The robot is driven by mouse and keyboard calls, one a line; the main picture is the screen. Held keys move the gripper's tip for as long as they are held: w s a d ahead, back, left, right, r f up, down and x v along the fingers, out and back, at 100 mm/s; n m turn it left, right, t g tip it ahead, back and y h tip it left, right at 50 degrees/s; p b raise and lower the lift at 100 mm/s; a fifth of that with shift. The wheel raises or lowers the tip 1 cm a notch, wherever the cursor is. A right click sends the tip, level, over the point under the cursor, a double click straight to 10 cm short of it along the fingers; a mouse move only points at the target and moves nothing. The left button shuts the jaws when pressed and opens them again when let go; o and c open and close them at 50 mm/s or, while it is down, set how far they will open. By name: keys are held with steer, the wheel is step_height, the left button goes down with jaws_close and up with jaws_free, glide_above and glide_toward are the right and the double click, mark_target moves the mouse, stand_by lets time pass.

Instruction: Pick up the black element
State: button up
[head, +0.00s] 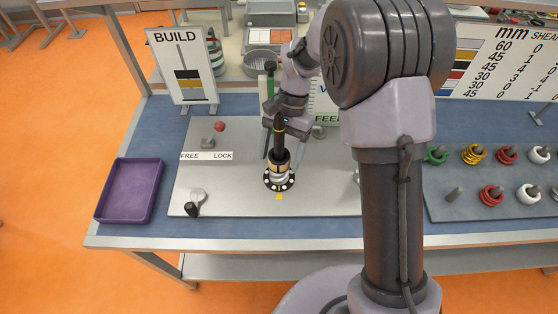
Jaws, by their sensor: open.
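The black element (280,143) stands upright in the middle of the grey plate, on top of a gold-and-black section (279,158) above a round black flange (279,181). It looks like a dark cylinder with a thin yellow band near its upper part. My gripper (278,146) is open, pointing down around the upper part of the black element, with a finger seen at its left. Whether the fingers touch it cannot be told. The top of the element is partly hidden by my gripper.
A purple tray (106,190) lies at the left. A FREE/LOCK lever with a red knob (219,126) and a black-knobbed lever (191,209) stand on the plate. Pegs with coloured rings (473,155) are at the right. The BUILD sign (186,94) stands behind. My arm covers the plate's right side.

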jaws_close()
